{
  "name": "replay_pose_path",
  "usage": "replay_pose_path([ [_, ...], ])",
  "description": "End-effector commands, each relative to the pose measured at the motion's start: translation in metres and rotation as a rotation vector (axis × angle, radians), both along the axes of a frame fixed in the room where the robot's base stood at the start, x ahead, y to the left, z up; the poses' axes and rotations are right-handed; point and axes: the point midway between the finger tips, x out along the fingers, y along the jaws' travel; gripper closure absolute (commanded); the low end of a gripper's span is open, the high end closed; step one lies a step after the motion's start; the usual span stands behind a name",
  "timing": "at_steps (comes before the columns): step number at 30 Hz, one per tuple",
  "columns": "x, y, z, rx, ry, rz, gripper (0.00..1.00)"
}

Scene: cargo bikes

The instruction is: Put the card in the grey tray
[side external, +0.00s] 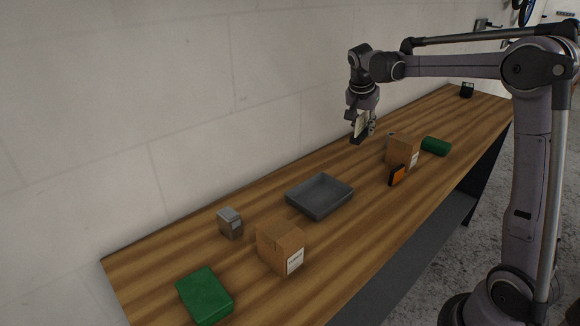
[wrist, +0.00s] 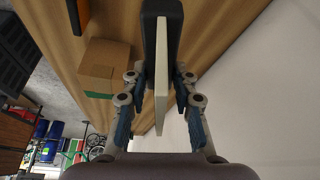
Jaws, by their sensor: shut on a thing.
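My gripper (side external: 361,119) is raised above the wooden bench, to the right of and behind the grey tray. It is shut on a thin, pale card (side external: 360,126), which stands on edge between the fingers. In the wrist view, the card (wrist: 161,78) shows as a cream slab between the two fingers (wrist: 160,95). A black block-like part (wrist: 175,28) lies against or just beyond it; I cannot tell if they are joined. The grey tray (side external: 298,207) sits on the middle of the bench, shallow and empty.
Near the tray are a cardboard box (side external: 280,245), a grey metal block (side external: 230,222) and a green box (side external: 205,295). Another cardboard box (side external: 402,150), an orange item (side external: 397,175) and a green roll (side external: 436,146) lie right. A pale wall (side external: 150,100) runs behind the bench.

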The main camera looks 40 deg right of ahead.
Motion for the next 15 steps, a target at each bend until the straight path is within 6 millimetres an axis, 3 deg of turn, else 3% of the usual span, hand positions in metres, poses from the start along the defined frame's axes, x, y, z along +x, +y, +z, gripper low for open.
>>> replay_pose_path([
  [6,-0.042,0.051,0.006,0.001,0.001,0.071,1.0],
  [15,-0.082,0.088,0.002,0.001,0.002,0.129,1.0],
])
